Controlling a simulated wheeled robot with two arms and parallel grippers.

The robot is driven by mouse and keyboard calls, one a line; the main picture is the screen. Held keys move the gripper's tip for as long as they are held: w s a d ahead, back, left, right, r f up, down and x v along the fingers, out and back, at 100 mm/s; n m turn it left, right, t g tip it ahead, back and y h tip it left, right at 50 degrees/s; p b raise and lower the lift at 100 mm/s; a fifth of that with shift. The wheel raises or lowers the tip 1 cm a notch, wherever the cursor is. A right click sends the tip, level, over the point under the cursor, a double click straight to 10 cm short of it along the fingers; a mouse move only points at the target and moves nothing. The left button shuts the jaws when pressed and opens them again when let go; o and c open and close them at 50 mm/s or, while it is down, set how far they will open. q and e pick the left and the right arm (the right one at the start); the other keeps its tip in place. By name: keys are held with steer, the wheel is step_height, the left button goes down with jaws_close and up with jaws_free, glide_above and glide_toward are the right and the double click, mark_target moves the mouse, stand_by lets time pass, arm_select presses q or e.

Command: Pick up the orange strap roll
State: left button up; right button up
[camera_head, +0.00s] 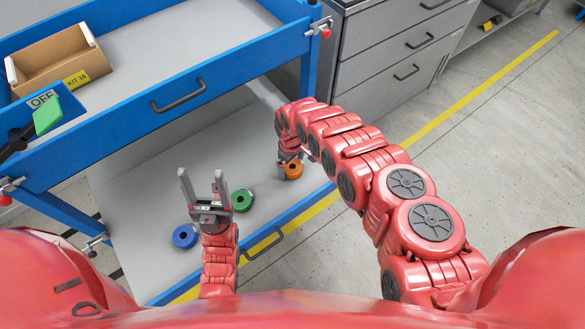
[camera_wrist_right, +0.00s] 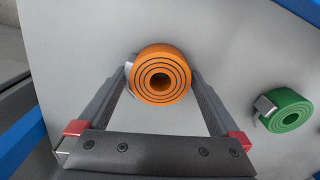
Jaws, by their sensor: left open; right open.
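The orange strap roll (camera_head: 293,169) lies on the grey lower shelf of the blue cart, near its right end. In the right wrist view the orange roll (camera_wrist_right: 160,75) sits between the fingertips of my open right gripper (camera_wrist_right: 162,85). A finger is close to each side of it, and I cannot tell whether they touch it. In the head view my right gripper (camera_head: 286,160) is partly hidden by its own arm. My left gripper (camera_head: 205,183) is open and empty, raised above the shelf, pointing up in the picture.
A green strap roll (camera_head: 242,200) and a blue strap roll (camera_head: 186,236) lie on the same lower shelf (camera_head: 150,205). The cart's blue frame and upper tray (camera_head: 180,50) overhang behind. A cardboard box (camera_head: 58,62) stands on the upper level. Grey drawers (camera_head: 400,45) stand at the right.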

steer(key=shift+c, duration=0.3)
steer(key=c, duration=1.1)
steer(key=shift+r, duration=0.1)
steer(key=shift+c, duration=0.2)
